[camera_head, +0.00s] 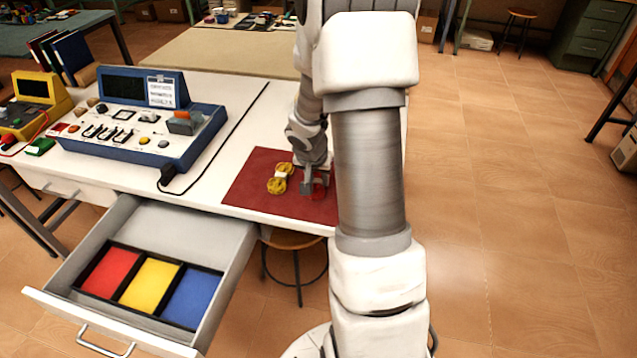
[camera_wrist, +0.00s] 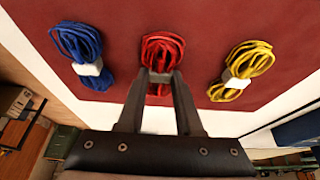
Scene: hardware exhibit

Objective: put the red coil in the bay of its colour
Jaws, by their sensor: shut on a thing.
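In the wrist view, a red coil (camera_wrist: 162,48) with a white band lies on the dark red mat (camera_wrist: 205,20). My gripper (camera_wrist: 159,76) is shut on the red coil at its banded middle. In the head view my gripper (camera_head: 313,188) is low over the mat (camera_head: 245,190), with a little of the red coil (camera_head: 319,192) showing beside it; my arm hides part of the mat. The open drawer (camera_head: 228,240) holds a black-edged tray with a red bay (camera_head: 110,272), a yellow bay (camera_head: 150,283) and a blue bay (camera_head: 193,297), all empty.
A blue coil (camera_wrist: 80,45) lies left of the red one and a yellow coil (camera_wrist: 240,68) right of it in the wrist view. A blue instrument panel (camera_head: 140,125) with a black cable stands on the white table. A stool (camera_head: 292,240) is under the table.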

